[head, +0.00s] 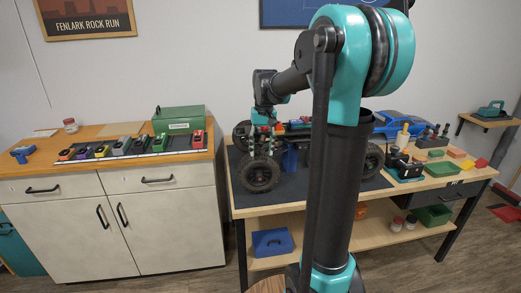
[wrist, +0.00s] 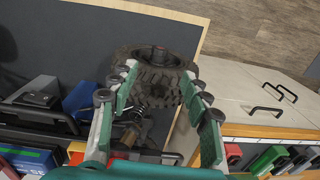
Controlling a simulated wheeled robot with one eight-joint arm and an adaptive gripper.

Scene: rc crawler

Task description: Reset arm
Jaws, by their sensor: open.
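My gripper (head: 263,133) points down over the left end of the RC crawler (head: 290,145) on the workbench. In the wrist view my gripper (wrist: 161,72) is open, its fingers spread wide. A black knobby tyre (wrist: 157,60) shows beyond and between the fingertips; I cannot tell whether they touch it. A front wheel (head: 259,174) of the crawler stands on the dark mat (head: 236,160). My arm link hides the middle of the crawler in the head view.
A wooden-topped cabinet (head: 110,215) at left holds a row of coloured battery-like blocks (head: 125,148) and a green box (head: 179,120). A blue car body (head: 402,125) and tools crowd the bench's right side. A blue bin (head: 272,242) sits on the lower shelf.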

